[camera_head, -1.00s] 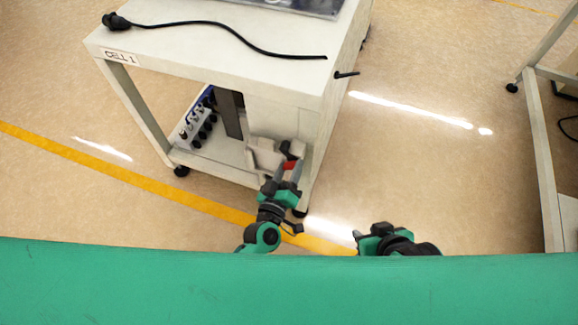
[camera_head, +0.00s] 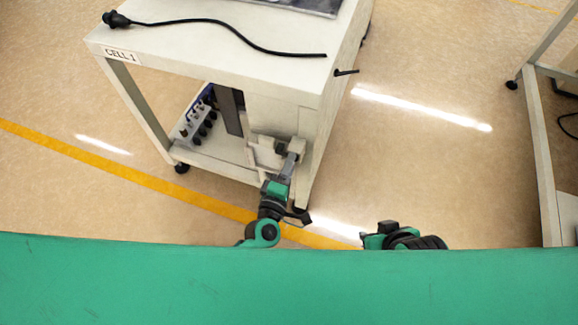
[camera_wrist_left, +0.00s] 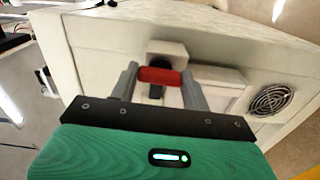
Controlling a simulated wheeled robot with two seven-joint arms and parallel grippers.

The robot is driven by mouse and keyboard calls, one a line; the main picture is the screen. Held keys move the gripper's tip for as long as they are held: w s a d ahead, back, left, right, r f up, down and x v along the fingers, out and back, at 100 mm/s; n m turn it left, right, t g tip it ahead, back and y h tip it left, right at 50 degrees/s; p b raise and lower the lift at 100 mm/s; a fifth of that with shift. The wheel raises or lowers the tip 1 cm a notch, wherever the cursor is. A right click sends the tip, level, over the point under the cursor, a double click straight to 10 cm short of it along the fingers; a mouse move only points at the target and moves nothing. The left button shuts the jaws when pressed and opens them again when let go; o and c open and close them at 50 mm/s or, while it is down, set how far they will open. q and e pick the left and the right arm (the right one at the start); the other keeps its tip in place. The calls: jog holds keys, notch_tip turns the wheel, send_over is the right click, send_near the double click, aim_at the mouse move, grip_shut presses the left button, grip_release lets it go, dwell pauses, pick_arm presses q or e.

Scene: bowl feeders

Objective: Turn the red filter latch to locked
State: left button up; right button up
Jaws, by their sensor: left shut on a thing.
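The red filter latch (camera_wrist_left: 160,75) shows in the left wrist view as a short red bar in front of a black mount on a pale box on the cart's side. It spans the gap between the fingers of my left gripper (camera_head: 291,157), which is shut on it. In the head view the gripper hides the red latch. My right gripper (camera_head: 377,231) hangs low, away from the cart, and its fingers cannot be made out. No locked or open marking is legible.
The pale cart (camera_head: 215,58), labelled CELL 1, carries a black cable (camera_head: 245,40) on top. A fan grille (camera_wrist_left: 271,99) is beside the latch. A row of dark connectors (camera_head: 200,128) sits on the lower shelf. Open floor (camera_head: 430,170) lies to the right.

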pick_arm(q)
jog(key=shift+n, duration=0.4)
jog(key=o, duration=1)
jog(key=shift+c, duration=0.2)
jog(key=v, duration=1.4)
jog(key=shift+w+r, duration=0.1)
jog(key=shift+r, duration=0.05)
